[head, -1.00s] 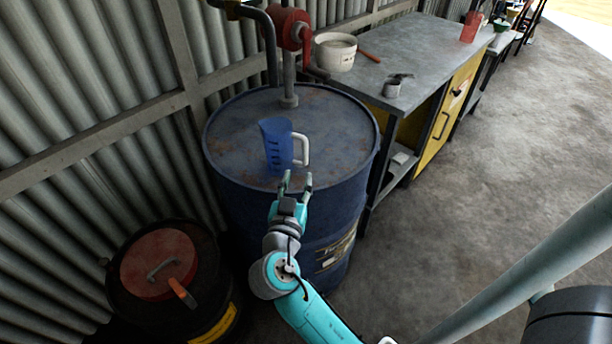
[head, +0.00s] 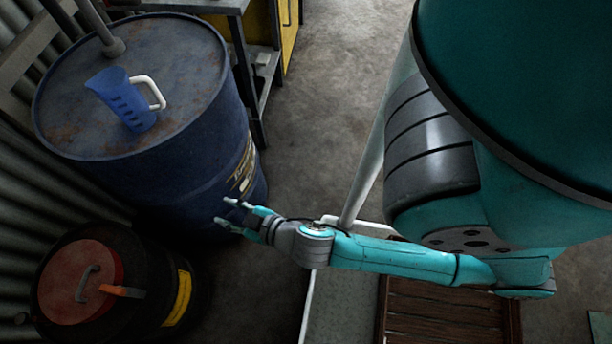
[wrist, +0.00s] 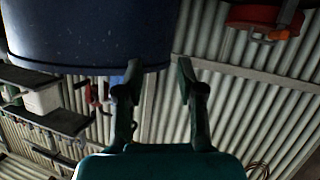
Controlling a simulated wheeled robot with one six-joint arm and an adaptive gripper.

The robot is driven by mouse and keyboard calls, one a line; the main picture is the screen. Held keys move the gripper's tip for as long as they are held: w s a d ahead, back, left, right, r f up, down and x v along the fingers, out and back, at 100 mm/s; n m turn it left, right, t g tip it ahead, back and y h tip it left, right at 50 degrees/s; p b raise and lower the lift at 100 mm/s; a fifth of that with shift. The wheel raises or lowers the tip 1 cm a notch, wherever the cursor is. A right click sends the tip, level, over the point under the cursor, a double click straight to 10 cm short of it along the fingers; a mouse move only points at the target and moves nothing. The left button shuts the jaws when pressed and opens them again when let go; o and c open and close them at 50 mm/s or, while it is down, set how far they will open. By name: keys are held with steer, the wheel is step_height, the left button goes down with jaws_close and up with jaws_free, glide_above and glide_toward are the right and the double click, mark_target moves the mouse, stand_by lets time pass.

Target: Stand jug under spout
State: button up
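The blue jug (head: 124,98) with a white handle stands upright on the top of the blue drum (head: 70,128). Its handle points right, towards the drum's right rim. My gripper (head: 228,215) is open and empty, outside the drum near its lower right side and well apart from the jug. In the wrist view my gripper (wrist: 158,72) shows two spread fingers with nothing between them, and the drum (wrist: 85,35) fills the upper left. A small blue patch behind the left finger may be the jug. The spout is out of view; only the pump's lower pipe (head: 98,25) shows.
A black drum with a red lid (head: 62,285) and orange-handled tool (head: 122,291) stands at lower left. The workbench (head: 190,5) is behind the blue drum. Corrugated wall (head: 25,200) closes the left side. Concrete floor (head: 325,90) is clear right of the drum.

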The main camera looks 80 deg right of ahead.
steer(key=s+a+r+y, duration=0.1)
steer(key=s+a+r, duration=0.1)
steer(key=s, duration=0.7)
steer(key=s+a+r+t+y, duration=0.1)
steer(key=s+r, duration=0.3)
steer(key=s, duration=0.6)
steer(key=shift+a+n+y, duration=0.3)
steer(key=shift+a+y, duration=0.4)
steer(key=shift+a, duration=0.15)
